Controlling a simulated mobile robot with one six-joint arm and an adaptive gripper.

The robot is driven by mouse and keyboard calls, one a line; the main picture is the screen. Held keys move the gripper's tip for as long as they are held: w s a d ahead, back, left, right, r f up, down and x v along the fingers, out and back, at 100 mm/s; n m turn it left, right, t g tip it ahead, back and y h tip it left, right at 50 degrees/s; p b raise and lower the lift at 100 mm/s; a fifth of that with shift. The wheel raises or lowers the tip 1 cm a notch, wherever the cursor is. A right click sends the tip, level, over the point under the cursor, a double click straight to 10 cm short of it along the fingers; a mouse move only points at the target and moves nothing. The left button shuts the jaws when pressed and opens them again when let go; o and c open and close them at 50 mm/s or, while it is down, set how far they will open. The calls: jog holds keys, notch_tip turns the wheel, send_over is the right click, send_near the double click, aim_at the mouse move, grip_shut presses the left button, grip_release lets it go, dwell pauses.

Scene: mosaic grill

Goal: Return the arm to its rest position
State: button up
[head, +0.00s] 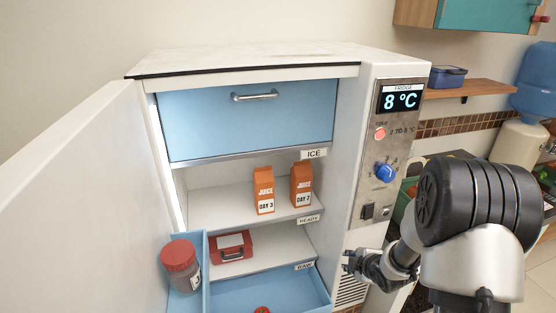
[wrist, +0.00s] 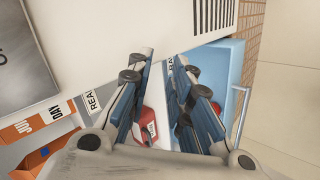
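My arm (head: 470,215) reaches in from the lower right in the head view. My gripper (head: 350,262) is beside the right front edge of the open fridge, below the control panel. In the wrist view my gripper (wrist: 163,60) has its two fingers apart with nothing between them. The red box (wrist: 145,122) and the fridge shelf show beyond the fingers, not held.
The open fridge door (head: 85,185) fills the left. Inside are two juice cartons (head: 264,190) (head: 301,184), a red box (head: 231,247) and a blue drawer (head: 265,290). A red-lidded jar (head: 181,266) stands at the left. A wall shelf (head: 475,88) is at right.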

jog(key=s+r+m+g+h, duration=0.1)
jog(key=s+r+m, duration=0.35)
jog(key=r, duration=0.45)
jog(key=s+r+m+g+h, duration=0.1)
jog(key=s+r+m+h, duration=0.1)
jog(key=s+r+m, duration=0.5)
jog(key=s+a+r+m+g+y, duration=0.1)
jog(key=s+a+r, duration=0.3)
jog(key=s, duration=0.7)
jog(key=s+a+r+m+g+y, duration=0.1)
jog(key=s+a+r+m, duration=0.3)
jog(key=s, duration=0.7)
jog(key=shift+s+r, duration=0.2)
jog(key=shift+s, duration=0.2)
